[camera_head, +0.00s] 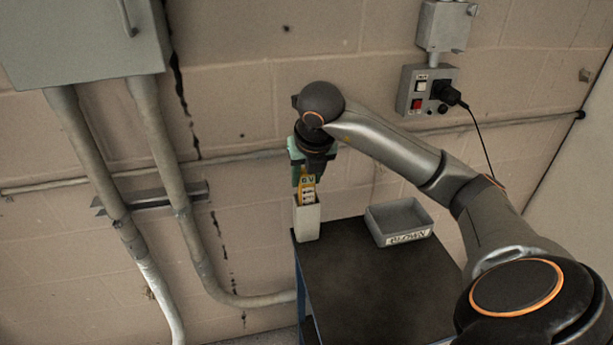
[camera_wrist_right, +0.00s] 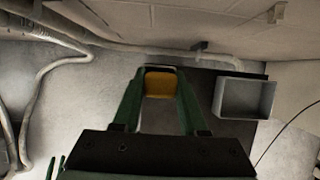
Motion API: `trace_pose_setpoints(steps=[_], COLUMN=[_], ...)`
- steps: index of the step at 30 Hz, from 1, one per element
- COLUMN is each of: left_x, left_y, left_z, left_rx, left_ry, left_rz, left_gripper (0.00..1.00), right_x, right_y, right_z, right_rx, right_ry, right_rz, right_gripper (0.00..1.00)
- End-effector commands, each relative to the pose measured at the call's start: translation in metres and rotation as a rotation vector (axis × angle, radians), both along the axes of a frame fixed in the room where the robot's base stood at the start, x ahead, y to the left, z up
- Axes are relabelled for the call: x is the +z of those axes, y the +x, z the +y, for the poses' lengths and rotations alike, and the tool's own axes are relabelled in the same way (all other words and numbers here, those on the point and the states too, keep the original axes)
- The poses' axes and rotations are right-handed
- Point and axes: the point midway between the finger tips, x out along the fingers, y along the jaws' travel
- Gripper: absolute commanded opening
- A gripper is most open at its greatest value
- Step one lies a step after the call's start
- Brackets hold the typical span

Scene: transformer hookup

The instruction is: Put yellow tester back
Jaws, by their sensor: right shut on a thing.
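The yellow tester (camera_head: 308,188), with a white label and a green-marked top, is upright in the head view. My right gripper (camera_head: 306,174) points down and is shut on its upper end. In the right wrist view the tester's yellow end (camera_wrist_right: 160,84) sits between the fingertips of my right gripper (camera_wrist_right: 160,76). Directly below is a pale, narrow holder (camera_head: 307,221) on the cart's far left corner. The tester's lower end is at the holder's mouth; how deep it sits inside I cannot tell. My left gripper is not in view.
A dark-topped cart (camera_head: 365,290) stands against the block wall. A grey open tray (camera_head: 399,221) labelled "BLOWN" sits right of the holder and looks empty. A wall box (camera_head: 425,90) with switches and a plugged-in cord is above. Conduits (camera_head: 165,150) run at left.

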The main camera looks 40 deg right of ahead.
Motion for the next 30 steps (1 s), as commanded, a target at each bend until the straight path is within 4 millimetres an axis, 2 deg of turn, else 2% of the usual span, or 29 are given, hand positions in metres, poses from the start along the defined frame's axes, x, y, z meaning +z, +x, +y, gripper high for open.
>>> trace_pose_setpoints(steps=[7,8,15,24,26,30], left_x=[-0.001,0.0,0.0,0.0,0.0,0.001], left_y=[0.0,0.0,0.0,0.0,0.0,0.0], left_z=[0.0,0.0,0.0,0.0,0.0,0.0], left_rx=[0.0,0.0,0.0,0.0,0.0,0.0], left_ry=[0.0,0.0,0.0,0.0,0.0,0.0], left_rz=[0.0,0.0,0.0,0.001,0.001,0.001], left_gripper=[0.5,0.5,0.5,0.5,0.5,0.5], right_x=[0.0,0.0,0.0,0.003,0.007,0.03], right_y=[0.0,0.0,0.0,0.0,-0.002,-0.009], right_z=[0.0,0.0,0.0,0.0,0.001,0.006], right_rx=[-0.001,-0.001,-0.001,-0.001,-0.001,0.001], right_ry=[0.0,0.0,0.0,0.001,0.001,0.001], right_rz=[-0.002,0.0,0.0,-0.002,-0.002,-0.007], right_gripper=[0.0,0.46,0.72,0.72,0.72,0.72])
